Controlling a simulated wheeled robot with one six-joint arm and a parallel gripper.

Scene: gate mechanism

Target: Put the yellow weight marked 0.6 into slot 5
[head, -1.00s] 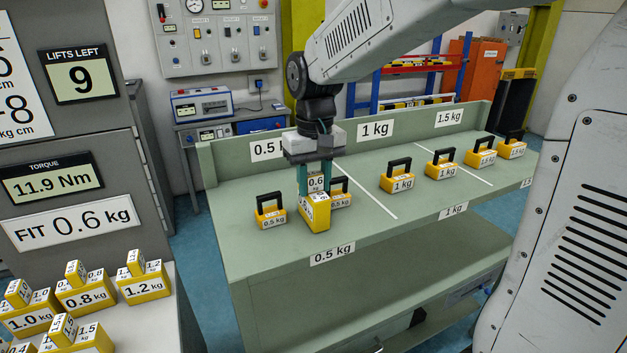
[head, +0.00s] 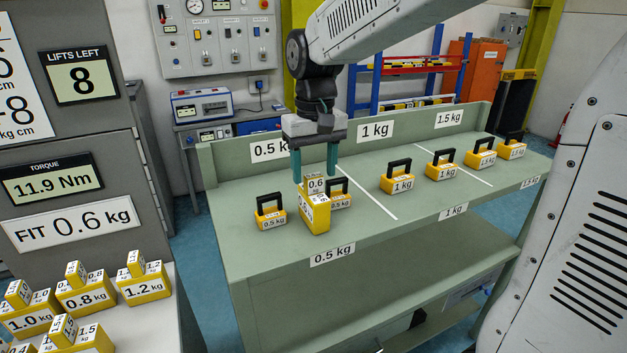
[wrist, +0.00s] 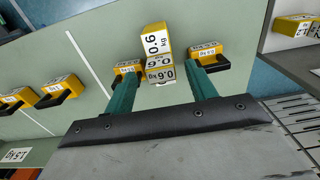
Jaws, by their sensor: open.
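The yellow weight marked 0.6 (head: 315,212) stands upright on the green bench, in the section labelled 0.5 kg, between two smaller 0.5 kg weights. It also shows in the wrist view (wrist: 156,42), between and beyond the fingertips. My gripper (head: 314,178) is open above it, its teal fingers on either side of the weight's narrow top block. In the wrist view my gripper (wrist: 160,88) shows its two fingers spread apart. I see no slot 5 in these views.
0.5 kg weights with black handles (head: 270,211) (head: 339,193) stand close on both sides. 1 kg weights (head: 397,176) and 1.5 kg weights stand farther right. More yellow weights (head: 86,293) crowd a white surface at lower left. A display (head: 79,76) reads lifts left 8.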

